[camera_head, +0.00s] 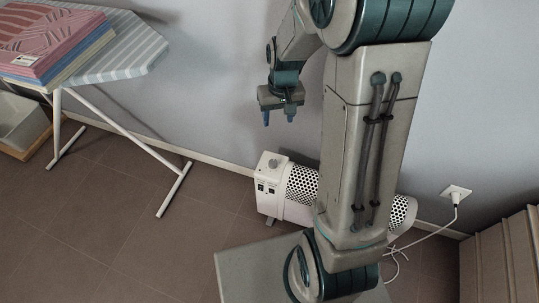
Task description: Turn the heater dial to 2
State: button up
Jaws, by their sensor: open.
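A white heater (298,211) with a perforated grille stands on the floor against the wall. Its control end is at the left, with a grey round dial (272,163) on top and small dark switches on the front. The dial's marking is too small to read. My gripper (279,117) points down in the air above the dial end of the heater, clearly apart from it. It is open and empty. My arm hides part of the heater's middle and right.
An ironing board (130,52) with folded cloths (45,45) stands at the left, its white legs reaching toward the heater. A box (22,125) sits under it. A white cord runs from the heater to a wall socket (456,193). A brown ribbed thing (505,260) stands at the right.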

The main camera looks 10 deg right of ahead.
jog(key=b, duration=0.4)
send_near(273, 161)
jog(key=shift+g, duration=0.3)
notch_tip(273, 161, down, 9)
jog(key=b, duration=0.3)
jog(key=shift+w+a+r+b, duration=0.15)
jog(key=shift+b, duration=0.25)
jog(key=c, duration=1)
